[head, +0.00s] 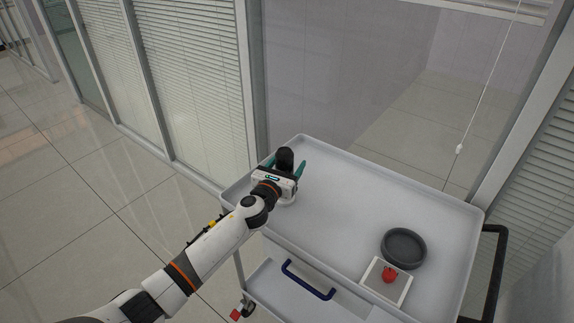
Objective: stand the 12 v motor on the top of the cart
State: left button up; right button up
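The 12 V motor appears as a dark, rounded black body (285,157) near the far left corner of the cart. It seems to stand upright on the cart's grey top (350,200), but its lower part is hidden by my gripper. My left gripper (286,166) reaches in from the left, with one teal finger on each side of the black body. The fingers look spread, with a small gap at the right finger. My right gripper is not in view.
A dark round dish (404,248) and a white square plate (375,280) with a red object (389,274) are at the cart's near right. A blue handle (308,281) shows on the lower shelf. The middle of the top is clear. Glass partitions stand behind the cart.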

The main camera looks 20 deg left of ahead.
pick_arm(q)
jog(key=shift+r, duration=0.15)
jog(key=s+a, duration=0.1)
jog(key=s, duration=1.1)
jog(key=shift+a, duration=0.25)
